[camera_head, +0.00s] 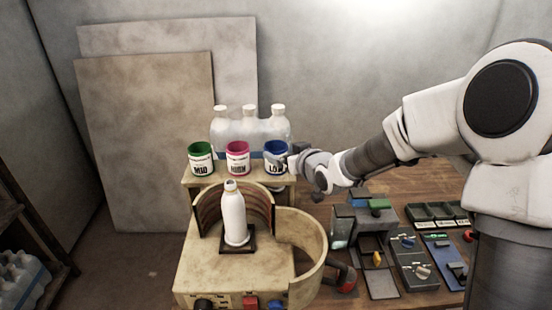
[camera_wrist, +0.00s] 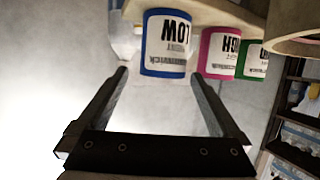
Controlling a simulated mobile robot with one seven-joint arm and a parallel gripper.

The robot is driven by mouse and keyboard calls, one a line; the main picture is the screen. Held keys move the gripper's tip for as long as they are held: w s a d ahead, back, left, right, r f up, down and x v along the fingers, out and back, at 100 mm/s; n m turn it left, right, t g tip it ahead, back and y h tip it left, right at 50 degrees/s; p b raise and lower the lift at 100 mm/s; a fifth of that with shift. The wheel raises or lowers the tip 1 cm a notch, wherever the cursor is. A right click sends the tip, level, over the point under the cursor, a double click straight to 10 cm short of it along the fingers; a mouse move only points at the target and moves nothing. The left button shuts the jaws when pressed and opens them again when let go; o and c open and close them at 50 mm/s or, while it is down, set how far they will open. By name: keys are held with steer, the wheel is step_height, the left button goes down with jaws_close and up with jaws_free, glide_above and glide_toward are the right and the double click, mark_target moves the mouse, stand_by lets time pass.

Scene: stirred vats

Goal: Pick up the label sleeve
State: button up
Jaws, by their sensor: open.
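Three label sleeves stand in a row on a cream ledge: a green one marked MID (camera_head: 201,159), a magenta one marked HIGH (camera_head: 238,158) and a blue one marked LOW (camera_head: 275,165). My gripper (camera_head: 294,158) is at the right side of the blue sleeve and hides part of it. In the wrist view, turned upside down, my open gripper (camera_wrist: 160,76) has the blue sleeve (camera_wrist: 167,45) in front, lined up between its fingertips. I cannot tell whether a finger touches it. The magenta sleeve (camera_wrist: 217,52) and green sleeve (camera_wrist: 252,62) are to the right, outside the fingers.
A white bottle (camera_head: 234,215) stands on a dark pad inside the curved guards of the cream machine (camera_head: 205,265). Clear capped bottles (camera_head: 249,122) are behind the sleeves. Control boxes (camera_head: 410,260) cover the wooden table at right. Boards (camera_head: 150,140) lean on the wall.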

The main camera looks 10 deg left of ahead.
mark_target(272, 150)
steer(key=x, duration=0.4)
steer(key=shift+s+a+f, duration=0.15)
steer(key=shift+f, duration=0.25)
steer(key=shift+w+a+f, duration=0.2)
steer(key=shift+w+a, duration=0.15)
steer(key=shift+w, duration=0.05)
steer(key=shift+c, duration=0.3)
steer(key=c, duration=0.5)
